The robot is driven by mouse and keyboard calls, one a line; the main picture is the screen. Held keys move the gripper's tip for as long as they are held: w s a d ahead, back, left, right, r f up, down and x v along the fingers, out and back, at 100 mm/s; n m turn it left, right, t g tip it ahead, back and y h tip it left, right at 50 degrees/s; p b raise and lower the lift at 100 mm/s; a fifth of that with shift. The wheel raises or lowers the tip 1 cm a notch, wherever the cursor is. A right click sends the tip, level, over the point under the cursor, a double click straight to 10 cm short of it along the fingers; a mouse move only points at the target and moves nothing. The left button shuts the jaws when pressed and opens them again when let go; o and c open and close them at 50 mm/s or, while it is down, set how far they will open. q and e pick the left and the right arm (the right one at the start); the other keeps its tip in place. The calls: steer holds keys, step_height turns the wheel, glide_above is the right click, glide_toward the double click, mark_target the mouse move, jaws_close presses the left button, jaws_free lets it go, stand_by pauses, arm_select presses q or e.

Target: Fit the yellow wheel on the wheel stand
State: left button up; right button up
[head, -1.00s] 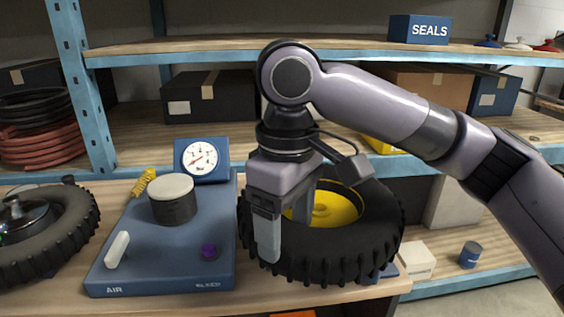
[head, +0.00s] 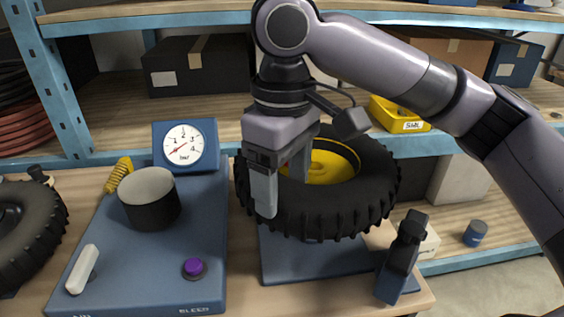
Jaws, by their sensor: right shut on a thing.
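The yellow wheel (head: 326,168), a yellow hub inside a thick black knobbly tyre, shows in the middle of the head view. My right gripper (head: 283,190) is shut on the left part of its tyre, with one finger outside and the other on the hub side. The wheel looks raised over a blue base plate (head: 285,265), apparently the wheel stand. A dark upright piece (head: 405,255) stands at the plate's right end. The tyre hides the back of the plate and anything under the hub. My left gripper is out of view.
A blue air panel (head: 120,240) with a gauge (head: 183,145), black cylinder (head: 150,200) and purple button (head: 194,268) lies left of the plate. Another tyre (head: 30,230) is at the left edge. Shelving stands behind, with a yellow bin (head: 400,114).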

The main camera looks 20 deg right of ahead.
steer(key=shift+w+d, duration=0.1)
steer(key=shift+w, duration=0.15)
steer(key=shift+s+f, duration=0.1)
steer(key=shift+f, duration=1.35)
steer(key=shift+f+b, duration=0.95)
steer(key=shift+f, duration=0.45)
steer(key=shift+f+p, duration=0.2)
steer(key=shift+p, duration=0.75)
steer(key=shift+f, duration=2.75)
stand_by(0.4)
steer(key=o, duration=1.6)
